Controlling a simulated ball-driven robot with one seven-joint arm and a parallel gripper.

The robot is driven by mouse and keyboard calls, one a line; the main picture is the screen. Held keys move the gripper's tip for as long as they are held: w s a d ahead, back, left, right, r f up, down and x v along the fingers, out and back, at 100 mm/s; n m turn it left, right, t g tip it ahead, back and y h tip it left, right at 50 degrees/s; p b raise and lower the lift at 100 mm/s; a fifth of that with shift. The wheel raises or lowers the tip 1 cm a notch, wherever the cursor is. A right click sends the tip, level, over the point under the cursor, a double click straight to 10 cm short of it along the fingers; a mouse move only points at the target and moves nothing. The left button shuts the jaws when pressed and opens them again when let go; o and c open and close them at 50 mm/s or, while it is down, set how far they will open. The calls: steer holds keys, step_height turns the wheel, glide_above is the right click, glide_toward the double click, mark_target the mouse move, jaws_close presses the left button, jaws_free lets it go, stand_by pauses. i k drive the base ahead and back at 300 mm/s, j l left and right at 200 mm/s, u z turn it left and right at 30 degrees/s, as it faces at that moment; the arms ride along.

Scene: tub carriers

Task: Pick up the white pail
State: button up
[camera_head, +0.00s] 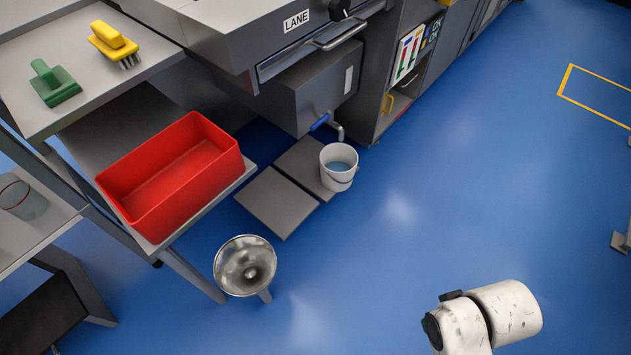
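The white pail (339,168) stands upright on the right one of two low grey slabs on the floor. It has a thin wire handle that hangs down on its front side, and bluish liquid or a bluish inner bottom shows inside. A tap with a blue lever (322,121) sits just above and behind the pail; I cannot tell if its spout is over the rim. A white, scuffed link of my own arm shows at the bottom right, well apart from the pail. My gripper is not in view.
A red tub (170,176) sits on the lower shelf left of the pail. A shiny metal funnel-like bowl (245,265) stands on the floor in front. Grey cabinets (310,85) rise behind the pail. The blue floor (430,215) right of the pail is clear.

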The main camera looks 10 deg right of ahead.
mark_target(338, 160)
steer(key=i+l, duration=0.15)
steer(key=i, duration=0.35)
steer(key=i+l, duration=0.2)
steer(key=i, duration=0.35)
steer(key=i+l, duration=0.15)
steer(key=i, duration=0.35)
